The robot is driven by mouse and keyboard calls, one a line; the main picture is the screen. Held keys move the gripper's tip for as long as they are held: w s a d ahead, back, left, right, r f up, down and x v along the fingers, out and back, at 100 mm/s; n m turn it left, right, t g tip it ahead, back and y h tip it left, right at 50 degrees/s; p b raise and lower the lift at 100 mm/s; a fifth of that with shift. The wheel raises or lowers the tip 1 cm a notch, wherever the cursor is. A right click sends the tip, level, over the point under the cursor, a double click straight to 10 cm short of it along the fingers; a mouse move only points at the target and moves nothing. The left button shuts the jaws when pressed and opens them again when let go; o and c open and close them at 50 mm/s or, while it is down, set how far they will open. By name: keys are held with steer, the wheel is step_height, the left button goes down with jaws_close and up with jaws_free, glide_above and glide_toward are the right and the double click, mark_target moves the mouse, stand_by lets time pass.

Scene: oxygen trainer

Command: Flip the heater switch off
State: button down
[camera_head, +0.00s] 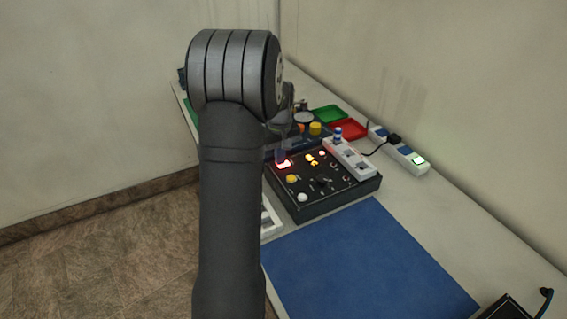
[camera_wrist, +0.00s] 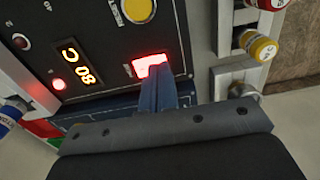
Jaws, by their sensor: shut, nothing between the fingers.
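The heater switch appears to be the red-lit rocker (camera_wrist: 149,64) on the black control panel (camera_wrist: 110,28) in the wrist view; it also shows glowing in the head view (camera_head: 284,164). Its label cannot be read. My gripper (camera_wrist: 156,72) is shut and empty, with its blue fingertips at the lower edge of the lit rocker. They look to be touching it or just above it, and they hide part of it.
A lit display (camera_wrist: 78,64), a red lamp (camera_wrist: 58,84) and a yellow button (camera_wrist: 137,10) share the panel. A white holder with coloured-capped items (camera_wrist: 258,44) stands beside it. Red (camera_head: 348,129) and green trays (camera_head: 327,114) lie behind. A blue mat (camera_head: 365,262) in front is clear.

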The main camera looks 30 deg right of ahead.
steer(key=shift+f, duration=0.2)
steer(key=shift+r, duration=3.55)
steer(key=shift+f, duration=0.1)
step_height(320, 180, down, 7)
